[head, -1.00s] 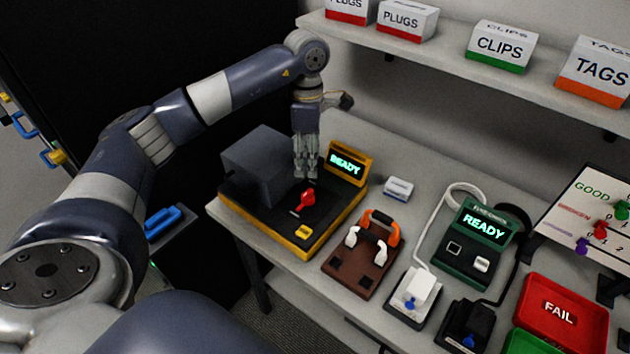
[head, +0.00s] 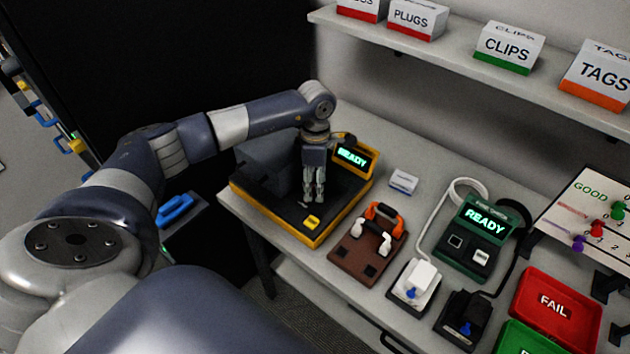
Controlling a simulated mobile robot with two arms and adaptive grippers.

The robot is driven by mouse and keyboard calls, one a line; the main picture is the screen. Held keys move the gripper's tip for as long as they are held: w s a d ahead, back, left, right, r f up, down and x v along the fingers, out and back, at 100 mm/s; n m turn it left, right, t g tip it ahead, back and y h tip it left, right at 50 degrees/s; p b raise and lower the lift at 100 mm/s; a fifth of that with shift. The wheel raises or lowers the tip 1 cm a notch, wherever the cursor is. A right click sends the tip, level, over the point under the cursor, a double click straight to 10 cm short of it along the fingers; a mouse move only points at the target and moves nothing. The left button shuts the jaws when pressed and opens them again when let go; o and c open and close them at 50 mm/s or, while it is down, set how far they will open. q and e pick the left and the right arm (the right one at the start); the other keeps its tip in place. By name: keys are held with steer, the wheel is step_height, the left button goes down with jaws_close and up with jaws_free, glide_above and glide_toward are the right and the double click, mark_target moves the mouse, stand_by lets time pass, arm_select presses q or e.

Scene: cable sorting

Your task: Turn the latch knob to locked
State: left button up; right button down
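The yellow-edged black machine (head: 262,216) stands at the left end of the table, with a dark block on its top and a small screen (head: 352,156) reading READY. My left gripper (head: 313,200) points down over the machine's top, with its fingertips low at the spot of the red latch knob. The knob is hidden behind the fingers, so I cannot see its angle or whether the fingers touch it. I cannot tell whether the fingers are open or shut. My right gripper is not in view.
A yellow button (head: 311,222) sits in front of the fingers. To the right are a brown board (head: 357,258) with orange and white clips, a green READY tester (head: 470,250) and a red FAIL tray (head: 553,308). A shelf with labelled boxes runs above.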

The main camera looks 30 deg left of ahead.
arm_select(q)
steer(key=c, duration=0.9)
steer(key=shift+m+b, duration=0.4)
steer(key=shift+b, duration=0.3)
steer(key=shift+c, duration=0.2)
steer(key=m+b, duration=0.6)
steer(key=b, duration=0.1)
steer(key=shift+w+f+m, duration=0.1)
steer(key=shift+f+m, duration=0.05)
steer(key=shift+m, duration=0.15)
steer(key=m+b, duration=0.3)
steer(key=m, duration=0.2)
steer(key=shift+d+m+y+b, duration=0.1)
steer(key=shift+m+y+b, duration=0.2)
steer(key=shift+b, duration=0.05)
steer(key=m, duration=0.1)
steer(key=m+b, duration=0.1)
steer(key=m, duration=0.1)
steer(key=m+b, duration=0.1)
steer(key=shift+r+m, duration=0.25)
steer(key=shift+m, duration=0.15)
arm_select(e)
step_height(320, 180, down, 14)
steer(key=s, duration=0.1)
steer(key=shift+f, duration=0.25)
arm_select(q)
steer(key=shift+w, duration=0.1)
steer(key=o, duration=1.1)
steer(key=shift+d, duration=0.1)
steer(key=shift+c, duration=0.2)
